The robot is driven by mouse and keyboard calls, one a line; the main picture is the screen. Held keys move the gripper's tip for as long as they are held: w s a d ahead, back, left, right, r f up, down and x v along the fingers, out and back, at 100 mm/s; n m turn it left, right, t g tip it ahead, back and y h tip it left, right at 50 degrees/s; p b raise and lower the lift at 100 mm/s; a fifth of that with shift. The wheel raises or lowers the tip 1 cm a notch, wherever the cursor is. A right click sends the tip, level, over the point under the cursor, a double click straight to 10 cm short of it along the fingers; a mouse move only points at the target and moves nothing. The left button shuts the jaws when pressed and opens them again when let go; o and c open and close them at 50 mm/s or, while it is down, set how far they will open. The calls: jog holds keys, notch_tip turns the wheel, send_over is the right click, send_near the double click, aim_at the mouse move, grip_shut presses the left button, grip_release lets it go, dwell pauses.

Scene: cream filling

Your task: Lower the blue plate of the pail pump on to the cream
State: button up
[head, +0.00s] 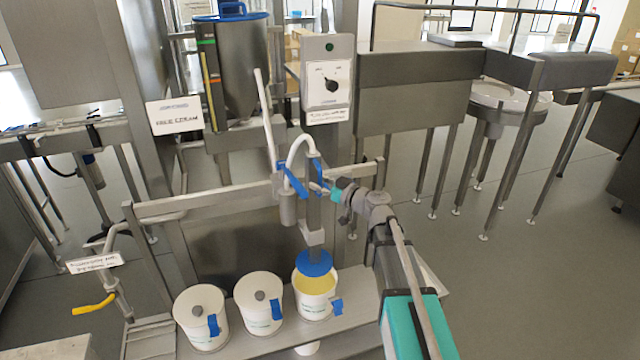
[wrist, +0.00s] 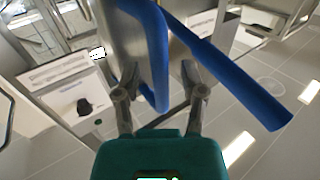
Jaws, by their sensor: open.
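The blue plate (head: 314,262) of the pail pump hangs on the pump's grey column. In the head view it looks above the back part of the open pail (head: 314,309), apart from the yellow cream (head: 317,286). The plate's exact height is hard to judge. Blue handle bars (head: 293,180) flank the pump head. My gripper (head: 335,190) is at the right side of the pump head, by a blue bar. In the wrist view my open gripper (wrist: 158,85) has its fingers spread, with a blue bar (wrist: 158,60) running between or just beyond them; contact cannot be told.
A control box (head: 328,80) with a black knob is behind the pump. A hopper with a blue lid (head: 232,14) stands behind left.

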aim_at(314, 216)
grip_shut()
dwell(0.3)
notch_tip(314, 216, down, 12)
jog(key=b, duration=1.2)
jog(key=shift+s, duration=0.1)
grip_release()
dwell(0.5)
